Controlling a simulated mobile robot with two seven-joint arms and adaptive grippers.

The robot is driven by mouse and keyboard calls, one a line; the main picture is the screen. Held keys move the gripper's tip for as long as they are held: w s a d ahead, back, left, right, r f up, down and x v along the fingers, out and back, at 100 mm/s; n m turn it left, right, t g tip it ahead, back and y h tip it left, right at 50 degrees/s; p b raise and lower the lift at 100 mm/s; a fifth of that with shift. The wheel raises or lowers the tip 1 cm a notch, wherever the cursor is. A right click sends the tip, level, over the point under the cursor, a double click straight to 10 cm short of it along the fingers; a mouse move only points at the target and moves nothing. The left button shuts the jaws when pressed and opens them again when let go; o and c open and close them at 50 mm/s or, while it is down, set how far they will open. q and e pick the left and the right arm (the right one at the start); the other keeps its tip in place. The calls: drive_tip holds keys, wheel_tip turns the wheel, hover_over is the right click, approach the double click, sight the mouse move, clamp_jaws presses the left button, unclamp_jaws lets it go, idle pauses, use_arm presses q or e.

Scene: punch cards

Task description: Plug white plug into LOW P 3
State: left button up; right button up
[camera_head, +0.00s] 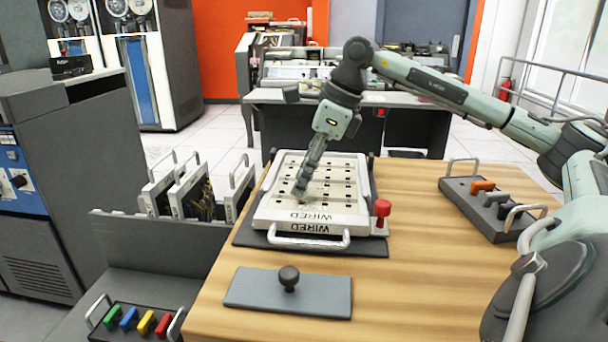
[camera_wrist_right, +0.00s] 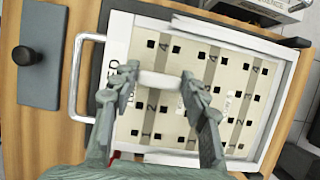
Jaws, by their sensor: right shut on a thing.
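The white plug (camera_wrist_right: 158,80) is a short white bar held crosswise between the fingertips of my right gripper in the wrist view. My right gripper (camera_head: 299,194) is shut on it, pointing down over the left front part of the pale board (camera_head: 268,207) marked "WIRED". The board also shows in the wrist view (camera_wrist_right: 118,45), with square dark holes, grey strips and numbers 1 to 4. The LOW P label is not readable, so I cannot pick out LOW P 3. I cannot tell whether the plug touches the board. My left gripper is out of view.
A grey plate with a black knob (camera_head: 288,278) lies in front of the board. A red knob (camera_head: 382,208) stands at its right. A dark tray of plugs (camera_head: 492,208) is at the table's right. The wooden table between (camera_head: 430,270) is clear.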

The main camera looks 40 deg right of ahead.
drive_tip(key=shift+f+b, duration=0.5)
drive_tip(key=shift+f, duration=0.1)
idle(0.3)
drive_tip(key=o, duration=1)
drive_tip(key=shift+r, duration=0.1)
drive_tip(key=v, duration=1.2)
